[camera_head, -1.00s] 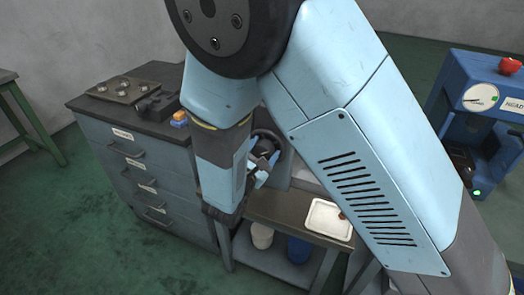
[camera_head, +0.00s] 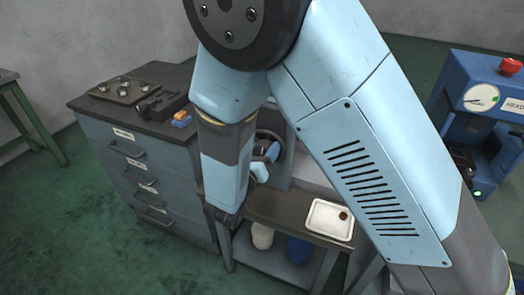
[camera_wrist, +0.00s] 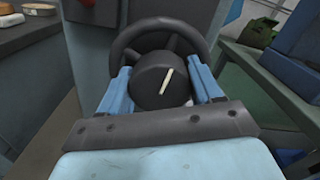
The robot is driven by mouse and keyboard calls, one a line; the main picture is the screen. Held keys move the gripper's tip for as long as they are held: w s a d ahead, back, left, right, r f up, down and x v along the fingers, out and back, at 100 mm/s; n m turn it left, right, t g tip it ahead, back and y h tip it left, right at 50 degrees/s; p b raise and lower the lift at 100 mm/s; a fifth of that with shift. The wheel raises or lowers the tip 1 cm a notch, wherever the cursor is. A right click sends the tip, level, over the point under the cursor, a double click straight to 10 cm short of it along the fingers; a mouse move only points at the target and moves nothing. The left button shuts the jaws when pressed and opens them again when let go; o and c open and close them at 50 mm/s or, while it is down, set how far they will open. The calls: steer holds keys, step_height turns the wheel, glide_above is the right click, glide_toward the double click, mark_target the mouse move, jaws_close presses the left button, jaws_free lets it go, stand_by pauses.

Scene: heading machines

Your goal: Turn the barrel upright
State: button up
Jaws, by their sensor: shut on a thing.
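The barrel (camera_wrist: 152,88) shows in the wrist view as a dark round cylinder, its end face towards the camera. A white line on that face leans a little to the right of vertical at its top. My gripper (camera_wrist: 160,82) is shut on the barrel, with one blue finger on each side. A dark handwheel (camera_wrist: 125,42) stands right behind the barrel. In the head view my gripper (camera_head: 262,165) is by the handwheel (camera_head: 272,136), and my arm hides most of the barrel.
A grey drawer cabinet (camera_head: 150,185) stands at the left, with tooling on its top. A low bench holds a white tray (camera_head: 322,222) with a small dark round thing; white and blue containers sit on its shelf. A blue machine (camera_head: 480,130) stands at the right.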

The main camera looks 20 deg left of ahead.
steer(key=shift+a+r+n, duration=0.2)
steer(key=shift+n, duration=0.4)
steer(key=o, duration=1)
steer(key=shift+f, duration=0.1)
steer(key=shift+s, duration=0.2)
steer(key=s, duration=0.9)
steer(key=s+a, duration=0.1)
steer(key=s, duration=0.3)
steer(key=shift+s+f, duration=0.15)
steer(key=shift+f, duration=0.2)
